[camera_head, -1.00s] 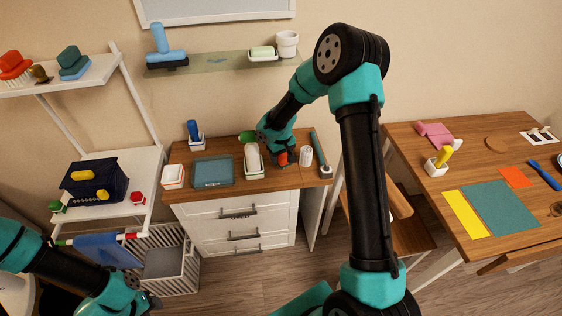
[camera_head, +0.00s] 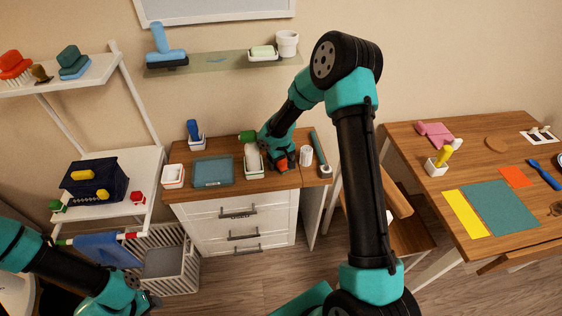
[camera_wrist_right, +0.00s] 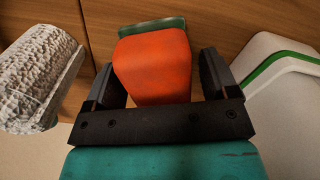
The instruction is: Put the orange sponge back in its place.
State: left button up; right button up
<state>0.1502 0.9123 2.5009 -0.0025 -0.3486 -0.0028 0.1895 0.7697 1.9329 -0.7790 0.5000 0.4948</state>
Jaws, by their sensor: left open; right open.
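The orange sponge (camera_wrist_right: 155,66), a block with a green layer at its far end, lies on the wooden counter. It shows only partly in the head view (camera_head: 282,165), below my right gripper (camera_head: 281,156). In the right wrist view, the two dark fingers of this gripper (camera_wrist_right: 157,80) stand open on either side of the sponge. I cannot tell whether they touch it. My left gripper (camera_head: 145,302) is at the lower left of the head view, far from the counter, largely cut off by the frame edge.
A white textured roll (camera_wrist_right: 40,78) stands left of the sponge in the wrist view. A white tray with a green band (camera_wrist_right: 280,75) is at its right. A blue-grey tray (camera_head: 213,171) and a small white container (camera_head: 173,176) share the counter. An orange rectangle (camera_head: 515,177) lies on the right table.

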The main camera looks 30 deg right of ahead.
notch_tip(320, 180, up, 12)
jog(key=shift+r, duration=0.15)
dwell(0.6)
dwell(0.5)
